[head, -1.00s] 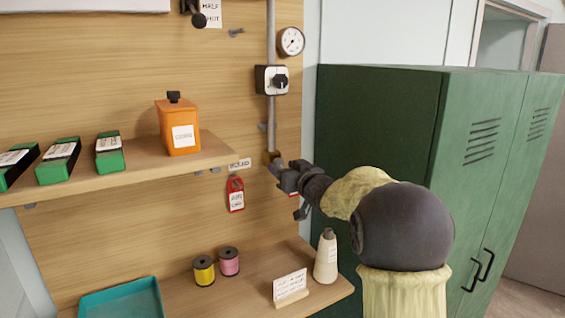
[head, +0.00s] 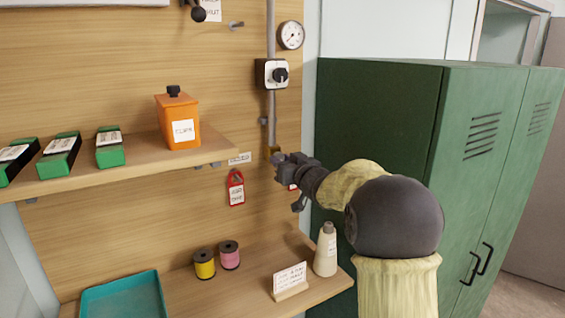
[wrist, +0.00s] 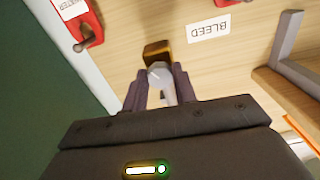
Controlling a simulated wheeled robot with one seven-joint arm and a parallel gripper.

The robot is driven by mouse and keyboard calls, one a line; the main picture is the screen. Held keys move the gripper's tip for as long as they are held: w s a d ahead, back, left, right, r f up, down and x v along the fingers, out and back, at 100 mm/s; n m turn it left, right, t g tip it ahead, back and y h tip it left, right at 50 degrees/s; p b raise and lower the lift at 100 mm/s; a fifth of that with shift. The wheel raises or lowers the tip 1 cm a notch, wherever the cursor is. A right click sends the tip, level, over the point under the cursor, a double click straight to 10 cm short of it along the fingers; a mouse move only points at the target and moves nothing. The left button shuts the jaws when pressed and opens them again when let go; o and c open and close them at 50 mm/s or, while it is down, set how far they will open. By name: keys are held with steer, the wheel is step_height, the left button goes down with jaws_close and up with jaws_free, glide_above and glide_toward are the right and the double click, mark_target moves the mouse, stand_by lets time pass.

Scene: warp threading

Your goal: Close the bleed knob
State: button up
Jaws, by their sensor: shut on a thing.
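The bleed knob (wrist: 160,72) shows as a pale grey piece below a brass fitting (wrist: 156,50) in the wrist view. My gripper (wrist: 160,84) has one dark finger on each side of it and is shut on it. In the head view my gripper (head: 278,160) is at the lower end of the grey pipe (head: 271,110), just under the brass fitting; the knob itself is hidden there. The white BLEED label (wrist: 209,29) is on the wooden panel beside the fitting and reads upside down in the wrist view.
A red tag (head: 236,188) hangs left of my gripper. The shelf (head: 205,155) with an orange can (head: 178,120) ends to the left. Green lockers (head: 390,130) stand close on the right. A cone of thread (head: 326,250) and a card (head: 290,280) stand on the lower shelf.

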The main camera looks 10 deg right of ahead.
steer(key=shift+n, duration=0.3)
steer(key=n+b, duration=1.1)
steer(key=n, duration=0.7)
steer(key=shift+d, duration=0.1)
steer(key=shift+n+b, duration=2.9)
steer(key=shift+n, duration=2.6)
